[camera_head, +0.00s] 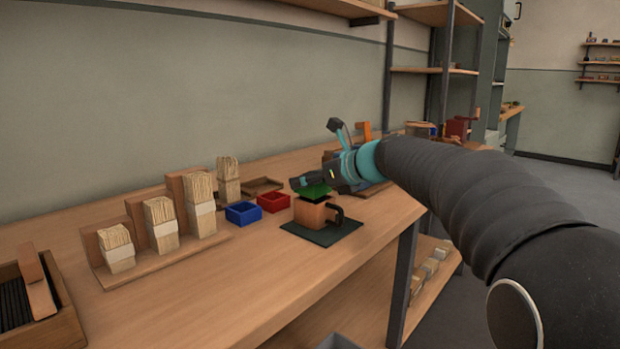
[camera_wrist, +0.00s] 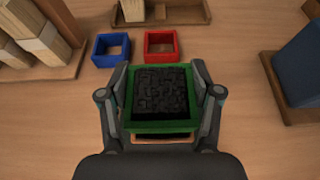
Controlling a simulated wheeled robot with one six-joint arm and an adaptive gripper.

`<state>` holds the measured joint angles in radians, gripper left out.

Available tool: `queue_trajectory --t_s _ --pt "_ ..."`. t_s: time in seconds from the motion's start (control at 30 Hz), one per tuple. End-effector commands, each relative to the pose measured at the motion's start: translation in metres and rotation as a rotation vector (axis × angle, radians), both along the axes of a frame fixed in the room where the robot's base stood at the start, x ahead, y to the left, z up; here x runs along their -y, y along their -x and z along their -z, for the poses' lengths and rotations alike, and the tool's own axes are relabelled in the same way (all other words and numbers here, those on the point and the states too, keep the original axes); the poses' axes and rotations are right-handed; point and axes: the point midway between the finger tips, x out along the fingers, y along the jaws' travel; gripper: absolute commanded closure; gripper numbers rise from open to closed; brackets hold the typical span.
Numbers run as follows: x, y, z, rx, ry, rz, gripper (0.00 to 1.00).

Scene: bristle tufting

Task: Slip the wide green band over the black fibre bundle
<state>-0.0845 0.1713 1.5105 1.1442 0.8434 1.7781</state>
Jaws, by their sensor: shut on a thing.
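The wide green band (camera_wrist: 163,126) is a square ring held between the two fingers of my gripper (camera_wrist: 161,100). In the wrist view the top of the black fibre bundle (camera_wrist: 161,91) shows inside the band's opening. In the head view the green band (camera_head: 314,191) is at the fingertips of my gripper (camera_head: 299,184), above a tan block with a black handle (camera_head: 312,213) on a dark green mat (camera_head: 325,236). How far down the bundle the band sits cannot be told; the bundle's lower part is hidden.
A blue square band (camera_head: 243,213) and a red square band (camera_head: 273,202) lie on the bench to the left. Pale fibre bundles (camera_head: 200,206) stand in a wooden rack further left. A tray of black fibres (camera_head: 16,303) is at the near left.

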Motion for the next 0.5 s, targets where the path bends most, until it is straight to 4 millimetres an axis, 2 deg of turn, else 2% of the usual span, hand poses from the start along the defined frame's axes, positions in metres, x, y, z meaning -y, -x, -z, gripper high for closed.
queue_trajectory --t_s 0.5 --pt "0.0 0.0 0.0087 -0.001 0.0 0.0 0.52"
